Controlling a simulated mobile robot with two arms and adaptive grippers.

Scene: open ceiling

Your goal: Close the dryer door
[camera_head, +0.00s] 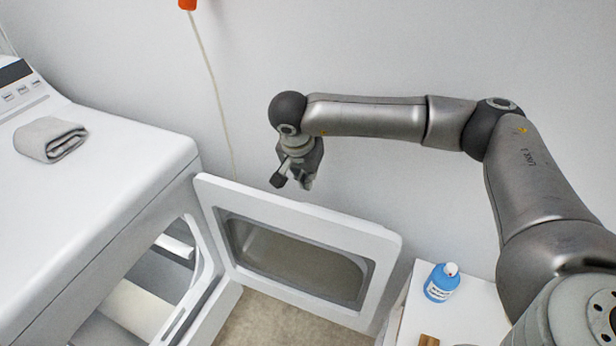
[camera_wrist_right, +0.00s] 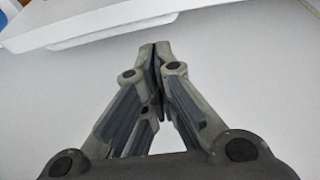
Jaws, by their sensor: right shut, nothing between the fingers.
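The dryer (camera_head: 110,190) is a white box at the left, with its front opening showing. Its white door (camera_head: 385,250) has a dark window frame and stands wide open, swung out to the right. My right gripper (camera_head: 292,182) is shut and empty, pointing down. In the head view it appears just above the door's top edge, near the back wall; I cannot tell that it touches the door. In the right wrist view the gripper's fingertips (camera_wrist_right: 160,50) meet, and a white edge, probably the door (camera_wrist_right: 95,28), lies beyond them. My left gripper is out of view.
A folded grey cloth (camera_head: 50,138) lies on the dryer top. A white side table (camera_head: 460,318) at the lower right holds a blue bottle (camera_head: 441,282) and a brown item (camera_head: 429,340), close to the door's free edge. An orange object with a cord (camera_head: 187,4) hangs at the back wall.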

